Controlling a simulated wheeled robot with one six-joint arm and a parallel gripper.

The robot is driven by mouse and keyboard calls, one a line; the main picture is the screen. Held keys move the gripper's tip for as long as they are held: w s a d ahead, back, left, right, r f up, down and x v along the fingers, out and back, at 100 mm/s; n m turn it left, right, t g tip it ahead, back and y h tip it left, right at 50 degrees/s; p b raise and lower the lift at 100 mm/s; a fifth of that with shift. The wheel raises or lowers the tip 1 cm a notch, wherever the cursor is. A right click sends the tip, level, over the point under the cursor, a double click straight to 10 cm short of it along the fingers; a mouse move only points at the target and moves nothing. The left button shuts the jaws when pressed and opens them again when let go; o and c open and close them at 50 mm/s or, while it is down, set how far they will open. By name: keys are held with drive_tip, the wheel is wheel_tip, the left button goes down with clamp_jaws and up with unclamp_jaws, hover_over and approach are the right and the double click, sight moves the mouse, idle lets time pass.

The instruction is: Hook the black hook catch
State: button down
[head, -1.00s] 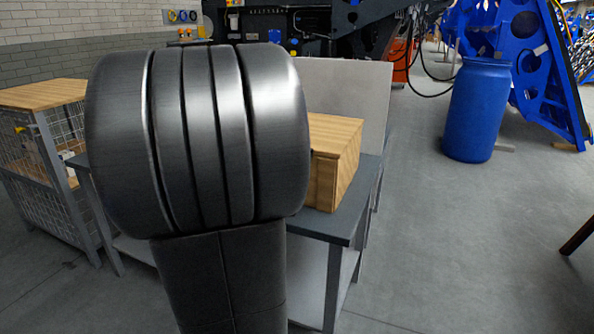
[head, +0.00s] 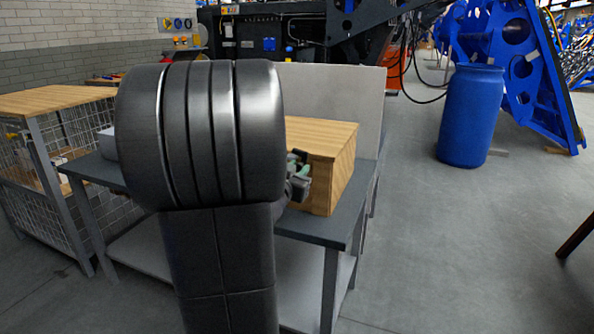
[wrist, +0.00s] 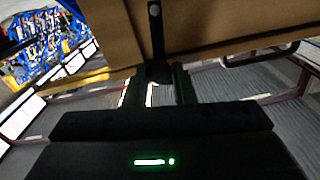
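The black hook catch (wrist: 157,40) shows in the wrist view as a dark strip with a pale round fastener, on the face of a wooden box (wrist: 215,25). Its thicker lower end lies at the gap between the fingers of my gripper (wrist: 158,88). The fingers are apart, with a bright gap visible between them; I cannot tell whether they touch the catch. In the head view my gripper (head: 299,175) is beside the near face of the wooden box (head: 335,165), partly hidden by my arm. The catch cannot be made out there.
The box stands on a grey workbench (head: 345,222) with a pale back panel (head: 340,95). A dark handle (wrist: 262,56) is at the right in the wrist view.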

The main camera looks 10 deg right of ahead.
drive_tip(key=shift+p, duration=0.3)
drive_tip(key=n+p, duration=0.1)
drive_tip(key=a+n+p, duration=0.1)
drive_tip(key=p, duration=0.1)
drive_tip(key=shift+w, duration=0.3)
drive_tip(key=c, duration=1.3)
unclamp_jaws()
drive_tip(key=p+v, duration=0.2)
drive_tip(key=v, duration=1.1)
drive_tip(key=shift+s+a, duration=0.25)
drive_tip(key=shift+s, duration=0.1)
